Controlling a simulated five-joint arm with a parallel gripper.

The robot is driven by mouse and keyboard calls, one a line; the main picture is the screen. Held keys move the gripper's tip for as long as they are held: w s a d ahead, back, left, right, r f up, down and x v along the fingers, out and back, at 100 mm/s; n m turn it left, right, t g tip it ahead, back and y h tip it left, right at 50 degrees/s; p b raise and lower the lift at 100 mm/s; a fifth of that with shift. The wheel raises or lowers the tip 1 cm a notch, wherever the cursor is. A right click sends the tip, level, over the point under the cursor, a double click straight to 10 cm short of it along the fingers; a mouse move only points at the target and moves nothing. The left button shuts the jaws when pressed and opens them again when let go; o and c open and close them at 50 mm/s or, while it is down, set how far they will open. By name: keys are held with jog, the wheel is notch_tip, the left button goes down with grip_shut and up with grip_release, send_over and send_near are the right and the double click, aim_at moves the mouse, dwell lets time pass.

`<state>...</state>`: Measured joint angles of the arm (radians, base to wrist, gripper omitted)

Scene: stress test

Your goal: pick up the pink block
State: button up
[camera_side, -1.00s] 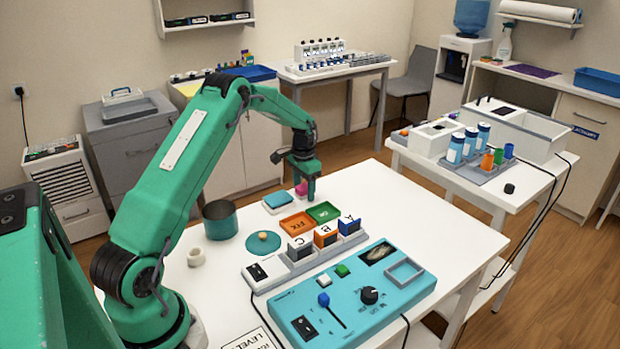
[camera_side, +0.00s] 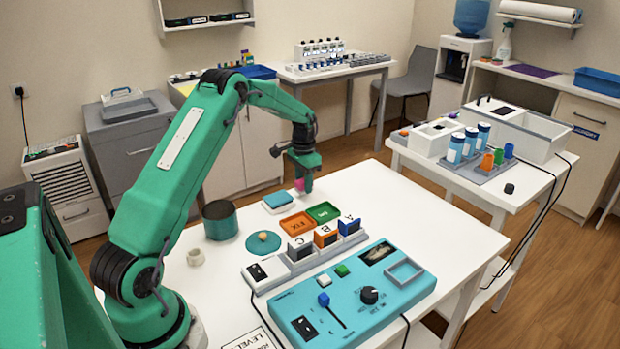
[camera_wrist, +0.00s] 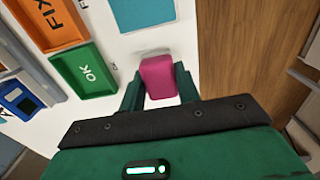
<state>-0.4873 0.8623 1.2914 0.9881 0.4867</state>
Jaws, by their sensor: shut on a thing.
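The pink block (camera_wrist: 159,76) sits between the two green fingers of my gripper (camera_wrist: 159,88) in the wrist view. My gripper is shut on it. In the side view, the pink block (camera_side: 300,184) shows at the fingertips of my gripper (camera_side: 304,182), near the far edge of the white table. It looks held a little above the tabletop, though the gap is hard to judge. The finger nearer the side camera hides part of the block.
A teal-topped pad (camera_side: 278,200), an orange FIX tray (camera_side: 297,223) and a green OK tray (camera_side: 323,212) lie close by. A teal pot (camera_side: 220,220) stands to the left. Lettered blocks (camera_side: 325,236) and a teal control panel (camera_side: 350,295) are nearer the camera. The table's right part is clear.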

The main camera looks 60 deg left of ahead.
jog(key=r, duration=0.2)
jog(key=shift+d+r, duration=0.3)
jog(key=d+r, duration=0.6)
jog(key=d, duration=0.5)
jog(key=shift+s+r, duration=0.25)
jog(key=shift+s, duration=0.05)
jog(key=shift+o, duration=1.3)
jog(key=shift+c, duration=0.9)
jog(key=s+a+f, duration=0.1)
jog(key=s+a, duration=0.7)
jog(key=a, duration=0.3)
jog(key=shift+s+a, duration=0.25)
jog(key=shift+a, duration=0.1)
jog(key=shift+f, duration=0.15)
